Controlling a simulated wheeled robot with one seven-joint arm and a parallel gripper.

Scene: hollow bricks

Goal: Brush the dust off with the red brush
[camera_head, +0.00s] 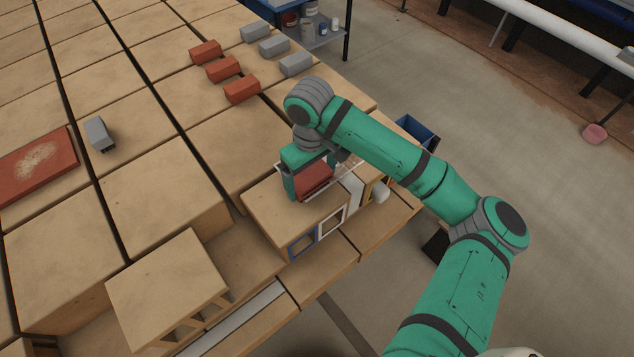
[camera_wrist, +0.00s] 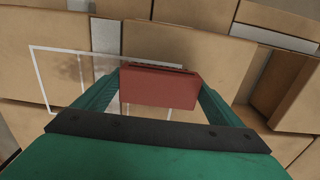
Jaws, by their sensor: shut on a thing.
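A pale dusty patch (camera_head: 38,160) marks a red slab (camera_head: 15,190) at the far left.
A small grey piece (camera_head: 98,134) lies beside the red slab. Several red bricks (camera_head: 223,69) and grey bricks (camera_head: 273,47) stand at the back. Blue and white frames (camera_head: 332,219) stand by the tan block. A blue bin (camera_head: 418,130) is behind my arm.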

